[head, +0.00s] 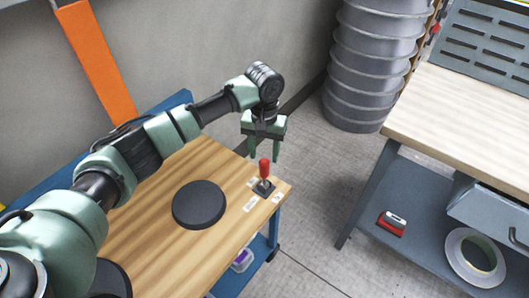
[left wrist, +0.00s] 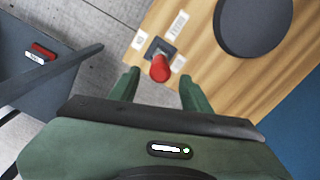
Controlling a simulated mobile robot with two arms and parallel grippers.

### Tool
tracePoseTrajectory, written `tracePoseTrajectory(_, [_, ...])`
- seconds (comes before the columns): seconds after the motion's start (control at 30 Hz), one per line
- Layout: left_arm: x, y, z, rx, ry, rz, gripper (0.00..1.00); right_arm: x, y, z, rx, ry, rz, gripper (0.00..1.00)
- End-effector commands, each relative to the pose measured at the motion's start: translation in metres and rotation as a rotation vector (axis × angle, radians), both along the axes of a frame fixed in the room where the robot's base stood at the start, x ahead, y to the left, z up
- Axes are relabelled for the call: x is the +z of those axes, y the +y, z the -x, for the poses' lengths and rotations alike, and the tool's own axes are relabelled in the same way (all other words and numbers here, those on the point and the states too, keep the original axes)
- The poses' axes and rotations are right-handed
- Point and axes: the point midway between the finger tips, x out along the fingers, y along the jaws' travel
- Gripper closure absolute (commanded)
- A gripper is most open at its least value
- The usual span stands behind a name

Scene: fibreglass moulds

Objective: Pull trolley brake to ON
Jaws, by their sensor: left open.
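The trolley brake is a lever with a red grip (head: 264,168) on a small dark base plate (head: 264,187), near the far right corner of the wooden trolley top (head: 222,248). White labels (head: 249,205) lie around the plate; their text is too small to read. My left gripper (head: 264,157) is open and points down just above and behind the lever in the head view. In the left wrist view the red grip (left wrist: 160,68) shows between and beyond the two green fingertips (left wrist: 160,80), apparently untouched. My right gripper is not in view.
A black round disc (head: 198,205) lies on the trolley top beside the lever. A workbench (head: 470,125) stands to the right, with a red and white object (head: 392,223) and a tape roll (head: 474,257) on its lower shelf. Grey ducting (head: 368,65) stands behind. Bare floor separates trolley and bench.

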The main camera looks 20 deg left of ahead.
Motion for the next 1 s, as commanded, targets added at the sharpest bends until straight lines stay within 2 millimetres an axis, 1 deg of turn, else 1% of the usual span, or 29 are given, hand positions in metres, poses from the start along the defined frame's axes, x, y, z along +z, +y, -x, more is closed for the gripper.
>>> tracePoseTrajectory(0.07, [-0.003, 0.001, 0.000, 0.003, 0.002, -0.002, 0.52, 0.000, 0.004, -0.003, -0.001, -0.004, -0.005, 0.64])
tracePoseTrajectory(0.13, [-0.010, 0.001, 0.000, 0.004, 0.003, -0.002, 0.52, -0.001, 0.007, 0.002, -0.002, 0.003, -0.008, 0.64])
tracePoseTrajectory(0.3, [-0.037, 0.001, 0.001, 0.003, 0.004, -0.003, 0.52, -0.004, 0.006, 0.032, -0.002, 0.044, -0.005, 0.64])
tracePoseTrajectory(0.4, [-0.053, 0.001, 0.000, 0.003, 0.002, -0.003, 0.52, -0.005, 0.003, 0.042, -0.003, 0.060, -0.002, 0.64])
tracePoseTrajectory(0.43, [-0.057, 0.001, 0.001, 0.003, 0.002, -0.003, 0.52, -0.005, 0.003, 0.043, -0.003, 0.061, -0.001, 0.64])
tracePoseTrajectory(0.53, [-0.068, 0.001, 0.000, 0.003, 0.001, -0.002, 0.52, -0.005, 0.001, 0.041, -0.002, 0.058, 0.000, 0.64])
tracePoseTrajectory(0.63, [-0.075, 0.001, 0.000, 0.002, 0.001, -0.002, 0.52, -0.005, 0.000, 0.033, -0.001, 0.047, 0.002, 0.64])
tracePoseTrajectory(0.8, [-0.078, 0.000, 0.000, 0.001, -0.001, -0.001, 0.52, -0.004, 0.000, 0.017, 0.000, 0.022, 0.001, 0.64])
tracePoseTrajectory(0.93, [-0.077, 0.000, 0.000, 0.001, 0.000, -0.001, 0.52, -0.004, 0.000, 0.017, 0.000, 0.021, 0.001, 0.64])
tracePoseTrajectory(0.97, [-0.077, 0.000, 0.000, 0.001, 0.000, -0.001, 0.61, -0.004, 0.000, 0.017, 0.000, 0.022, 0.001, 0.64])
tracePoseTrajectory(1.0, [-0.077, 0.000, 0.000, 0.001, 0.000, -0.001, 0.72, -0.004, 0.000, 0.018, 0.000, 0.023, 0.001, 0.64])
